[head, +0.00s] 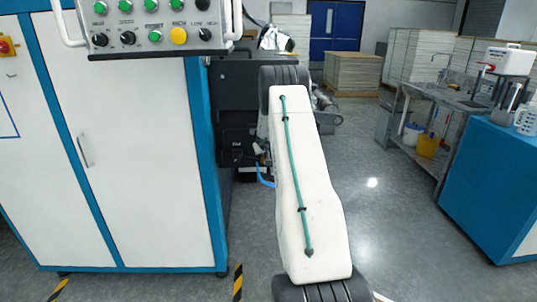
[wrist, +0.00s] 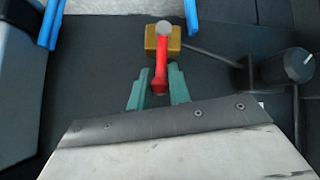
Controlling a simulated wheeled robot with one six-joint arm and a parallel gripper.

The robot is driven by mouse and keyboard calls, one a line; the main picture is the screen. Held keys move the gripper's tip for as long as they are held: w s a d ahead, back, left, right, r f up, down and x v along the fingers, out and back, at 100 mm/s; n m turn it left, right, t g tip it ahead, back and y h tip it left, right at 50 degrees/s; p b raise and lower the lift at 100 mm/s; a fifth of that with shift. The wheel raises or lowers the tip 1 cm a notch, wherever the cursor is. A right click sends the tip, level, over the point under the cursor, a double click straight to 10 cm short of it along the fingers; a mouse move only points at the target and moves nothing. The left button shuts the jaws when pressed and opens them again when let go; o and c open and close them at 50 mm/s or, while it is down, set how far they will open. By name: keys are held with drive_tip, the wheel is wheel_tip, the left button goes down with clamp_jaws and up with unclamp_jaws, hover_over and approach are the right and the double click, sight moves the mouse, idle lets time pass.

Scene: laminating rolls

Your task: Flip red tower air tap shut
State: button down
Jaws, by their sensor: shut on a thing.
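In the wrist view, the red tap lever (wrist: 160,72) runs from a round grey cap on the brass valve body (wrist: 174,44) down toward my gripper. My gripper (wrist: 157,80) has its two teal fingers on either side of the lever's free end and is shut on it. The lever lies roughly in line with my gripper in this picture. In the head view, my white arm reaches toward the dark machine and hides the tap and my gripper.
A black knob-like part (wrist: 285,68) with a thin rod is right of the valve. Blue hoses (wrist: 191,17) are near it. A white and blue cabinet (head: 130,130) and control panel (head: 155,25) stand left of my arm. Floor to the right (head: 390,220) is clear.

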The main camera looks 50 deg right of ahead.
idle(0.3)
drive_tip(key=c, duration=1.3)
unclamp_jaws()
drive_tip(key=shift+a, duration=0.15)
drive_tip(key=shift+v, duration=3.9)
